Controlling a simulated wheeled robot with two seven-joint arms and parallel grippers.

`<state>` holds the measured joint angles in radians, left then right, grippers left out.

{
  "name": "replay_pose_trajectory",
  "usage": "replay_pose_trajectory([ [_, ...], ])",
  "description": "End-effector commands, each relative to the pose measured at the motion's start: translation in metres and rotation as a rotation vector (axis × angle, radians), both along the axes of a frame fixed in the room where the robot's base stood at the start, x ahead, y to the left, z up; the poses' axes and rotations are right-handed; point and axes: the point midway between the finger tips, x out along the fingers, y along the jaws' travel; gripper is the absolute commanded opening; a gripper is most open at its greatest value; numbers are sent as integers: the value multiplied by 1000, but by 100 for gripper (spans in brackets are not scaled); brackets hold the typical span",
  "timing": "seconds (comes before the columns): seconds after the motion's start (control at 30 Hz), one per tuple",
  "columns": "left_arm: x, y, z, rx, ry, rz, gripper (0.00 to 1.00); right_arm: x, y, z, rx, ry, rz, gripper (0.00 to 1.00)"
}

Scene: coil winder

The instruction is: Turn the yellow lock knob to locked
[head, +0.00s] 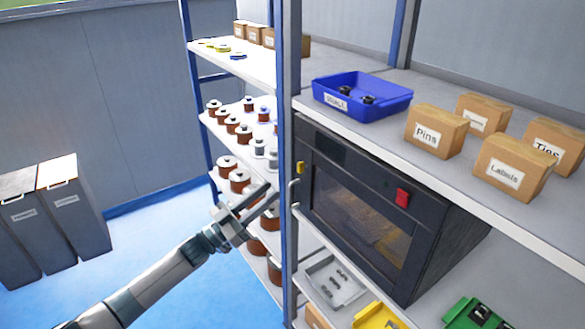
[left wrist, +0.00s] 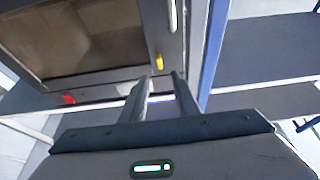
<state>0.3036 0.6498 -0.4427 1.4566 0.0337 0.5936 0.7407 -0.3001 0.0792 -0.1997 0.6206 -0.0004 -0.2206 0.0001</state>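The coil winder (head: 350,215) is a black cabinet with a windowed door on the rack's middle shelf. The small yellow lock knob (head: 300,168) sits at the left edge of its front, above the pale door handle (head: 292,192). In the left wrist view the yellow knob (left wrist: 159,62) shows just beyond my fingertips. My left gripper (head: 268,192) is left of the cabinet front, near the handle and below the knob. In the left wrist view my left gripper (left wrist: 162,78) has its fingers apart with nothing between them. My right gripper is not in view.
A red switch (head: 402,197) is on the cabinet's right front. A blue rack post (head: 285,110) stands beside the knob. A blue bin (head: 385,105) and several cardboard boxes are on the shelf above. Shelves of spools (head: 240,185) are behind my gripper.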

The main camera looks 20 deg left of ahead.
Motion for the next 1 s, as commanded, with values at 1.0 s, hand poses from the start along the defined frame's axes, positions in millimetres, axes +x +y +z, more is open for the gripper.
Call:
replay_pose_trajectory([
  [1.0,71,-56,37,0,0,-1,28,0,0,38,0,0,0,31],
])
